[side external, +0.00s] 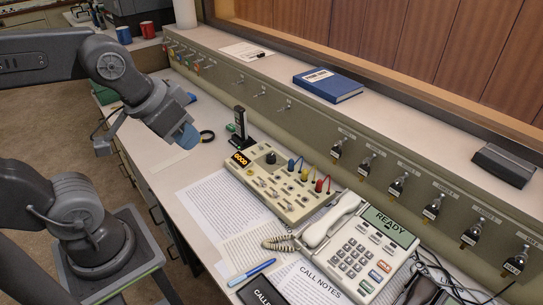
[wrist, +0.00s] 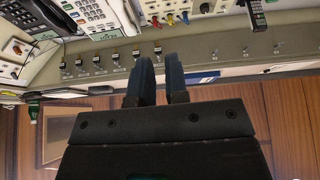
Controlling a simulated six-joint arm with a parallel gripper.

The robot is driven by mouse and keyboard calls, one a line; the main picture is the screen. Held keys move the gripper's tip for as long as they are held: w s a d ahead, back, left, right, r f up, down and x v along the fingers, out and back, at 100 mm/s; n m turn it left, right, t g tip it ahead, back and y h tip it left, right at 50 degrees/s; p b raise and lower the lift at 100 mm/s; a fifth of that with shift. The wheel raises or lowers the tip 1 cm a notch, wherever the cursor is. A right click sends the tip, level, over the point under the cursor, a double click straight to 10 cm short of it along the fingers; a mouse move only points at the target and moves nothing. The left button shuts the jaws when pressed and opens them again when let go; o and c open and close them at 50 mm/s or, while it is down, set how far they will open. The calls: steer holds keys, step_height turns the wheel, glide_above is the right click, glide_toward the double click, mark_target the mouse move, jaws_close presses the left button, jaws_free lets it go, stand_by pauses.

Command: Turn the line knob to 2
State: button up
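The beige console box (side external: 283,182) sits on the desk, with an orange display reading "GOOD" at its left end. A dark round knob (side external: 270,157) stands on its upper left part; its pointer and label are too small to read. In the wrist view the knob (wrist: 205,7) is near the top edge, right of the coloured plugs. My gripper (side external: 187,135) is above the desk, left of the box and apart from it. In the wrist view the two blue fingers of my gripper (wrist: 162,75) stand apart with an empty gap.
A dark upright handset (side external: 239,128) stands behind the box's left end. Coloured plugs (side external: 318,185) rise from the box's right half. A cream telephone (side external: 359,249) is to the right. Paper sheets (side external: 219,205) lie in front. A blue book (side external: 327,84) lies on the ledge.

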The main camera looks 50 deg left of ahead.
steer(key=o, duration=0.6)
steer(key=w+a+r+n+g, duration=0.1)
steer(key=w+n, duration=0.3)
steer(key=w, duration=0.6)
steer(key=shift+a+r+g, duration=0.4)
steer(key=shift+a, duration=0.35)
steer(key=shift+o, duration=1.1)
steer(key=w+a+f+n, duration=0.1)
steer(key=w+n, duration=0.1)
steer(key=w, duration=0.2)
steer(key=w+a+f+n+g, duration=0.1)
steer(key=w+a+n, duration=0.1)
steer(key=w, duration=0.3)
steer(key=shift+f, duration=0.3)
steer(key=n+g, duration=0.3)
steer(key=n, duration=0.5)
glide_above(271, 156)
step_height(271, 156, down, 18)
step_height(271, 156, down, 12)
steer(key=shift+w+f, duration=0.1)
steer(key=shift+f, duration=0.15)
steer(key=c, duration=0.9)
